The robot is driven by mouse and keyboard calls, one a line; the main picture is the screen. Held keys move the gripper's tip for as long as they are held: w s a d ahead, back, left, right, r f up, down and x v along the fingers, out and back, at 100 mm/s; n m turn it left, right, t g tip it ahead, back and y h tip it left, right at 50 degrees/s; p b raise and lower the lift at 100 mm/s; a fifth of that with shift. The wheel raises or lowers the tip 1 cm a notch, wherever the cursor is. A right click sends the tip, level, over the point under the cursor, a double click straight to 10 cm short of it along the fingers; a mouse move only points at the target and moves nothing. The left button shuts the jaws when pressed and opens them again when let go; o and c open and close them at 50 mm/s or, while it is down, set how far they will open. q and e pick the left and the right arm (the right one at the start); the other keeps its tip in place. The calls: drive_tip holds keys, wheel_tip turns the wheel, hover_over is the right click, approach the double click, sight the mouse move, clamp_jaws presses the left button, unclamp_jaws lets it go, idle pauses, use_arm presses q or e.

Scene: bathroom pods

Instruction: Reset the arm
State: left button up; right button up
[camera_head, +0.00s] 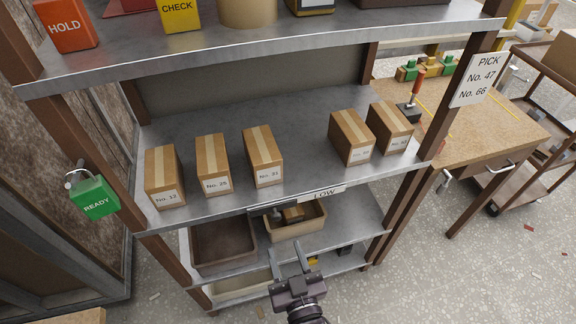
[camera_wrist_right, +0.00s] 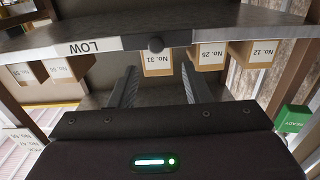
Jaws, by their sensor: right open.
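My right gripper (camera_head: 286,250) is open and empty in front of the shelf rack, below the edge marked LOW (camera_head: 322,194). In the right wrist view its two fingers (camera_wrist_right: 161,82) stand wide apart, with nothing between them. That view is upside down. Box No. 31 (camera_head: 263,157) shows there beyond the fingers (camera_wrist_right: 157,60), with box No. 25 (camera_head: 212,165) and box No. 12 (camera_head: 164,178) to its right. All three stand upright on the middle shelf (camera_head: 295,150), apart from the gripper. My left gripper is not in view.
Two more boxes stand at the shelf's right (camera_head: 351,137). A brown bin (camera_head: 222,245) and a tan bin (camera_head: 297,225) sit on the shelf below. A PICK sign (camera_head: 478,80) hangs on the right post. A workbench (camera_head: 490,125) stands to the right. A green READY tag (camera_head: 95,197) hangs left.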

drive_tip(key=s+d+f+g+h, duration=0.1)
drive_tip(key=s+d+f+g, duration=0.15)
drive_tip(key=f, duration=0.65)
drive_tip(key=s+d+f+n+g, duration=0.1)
drive_tip(key=s+d+f+g, duration=0.15)
drive_tip(key=f, duration=0.75)
drive_tip(key=s+d+f+g+h, duration=0.1)
drive_tip(key=s+d+f+g, duration=0.15)
drive_tip(key=f, duration=0.65)
drive_tip(key=s+d+f+m+g+h, duration=0.2)
drive_tip(key=s+d+f+g, duration=0.6)
drive_tip(key=s+d+f, duration=0.8)
drive_tip(key=s+h, duration=0.1)
drive_tip(key=s, duration=0.2)
drive_tip(key=shift+d+f+g+h, duration=0.3)
drive_tip(key=shift+d+g, duration=0.05)
drive_tip(key=shift+d, duration=0.05)
